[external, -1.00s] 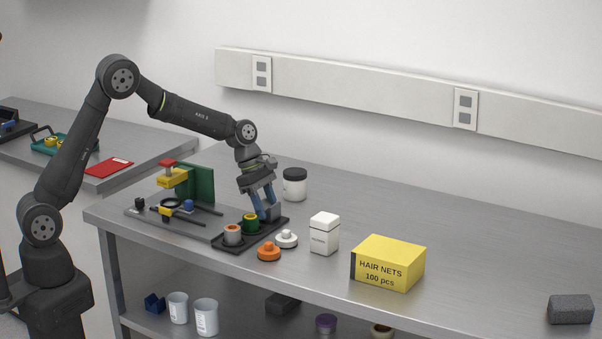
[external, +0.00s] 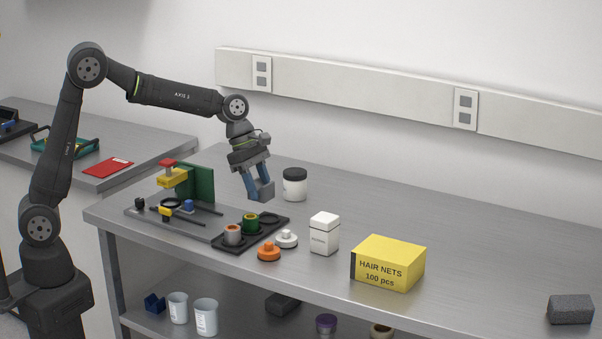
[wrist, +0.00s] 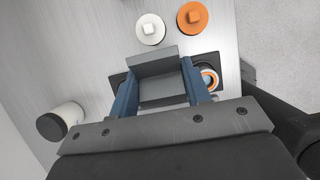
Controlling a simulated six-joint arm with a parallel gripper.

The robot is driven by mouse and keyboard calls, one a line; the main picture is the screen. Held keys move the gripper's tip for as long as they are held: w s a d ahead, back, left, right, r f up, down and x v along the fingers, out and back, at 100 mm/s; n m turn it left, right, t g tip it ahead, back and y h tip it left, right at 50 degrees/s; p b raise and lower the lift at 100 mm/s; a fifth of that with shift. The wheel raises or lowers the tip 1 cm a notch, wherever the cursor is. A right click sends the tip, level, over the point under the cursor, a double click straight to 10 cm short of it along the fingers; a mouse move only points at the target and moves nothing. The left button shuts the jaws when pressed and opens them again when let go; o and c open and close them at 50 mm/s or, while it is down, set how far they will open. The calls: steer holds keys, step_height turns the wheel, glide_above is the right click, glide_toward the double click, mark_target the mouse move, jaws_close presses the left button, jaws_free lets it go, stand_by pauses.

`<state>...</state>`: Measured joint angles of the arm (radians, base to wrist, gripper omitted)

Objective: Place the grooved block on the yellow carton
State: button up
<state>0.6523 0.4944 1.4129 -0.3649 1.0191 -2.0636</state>
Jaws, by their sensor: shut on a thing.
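My gripper (external: 260,190) is shut on the grooved block (external: 263,191), a grey block held in the air above the black tray (external: 222,243). In the wrist view the grooved block (wrist: 165,82) sits between the two blue fingers, with a step across its face. The yellow carton (external: 388,263), marked "HAIR NETS 100 pcs", stands on the bench to the right of my gripper. Its top is bare. The carton is not in the wrist view.
A dark-lidded jar (external: 295,185) stands behind. The bench right of the carton is largely clear.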

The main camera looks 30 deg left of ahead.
steer(key=shift+s+d+r, duration=0.25)
steer(key=shift+s+r, duration=0.1)
steer(key=shift+s, duration=0.1)
steer(key=s+d+r, duration=0.2)
steer(key=s+d, duration=0.3)
steer(key=d, duration=0.5)
steer(key=s+d+r, duration=0.2)
steer(key=s+d, duration=0.2)
steer(key=d, duration=0.6)
steer(key=s+d+r, duration=0.2)
steer(key=s+d, duration=0.3)
steer(key=d, duration=0.5)
glide_above(364, 249)
steer(key=a, duration=0.1)
steer(key=f, duration=0.6)
steer(key=shift+s+a+f, duration=0.1)
steer(key=shift+a+f, duration=0.1)
steer(key=shift+f, duration=2.2)
steer(key=shift+f, duration=0.2)
steer(key=o, duration=1.2)
steer(key=shift+c, duration=0.2)
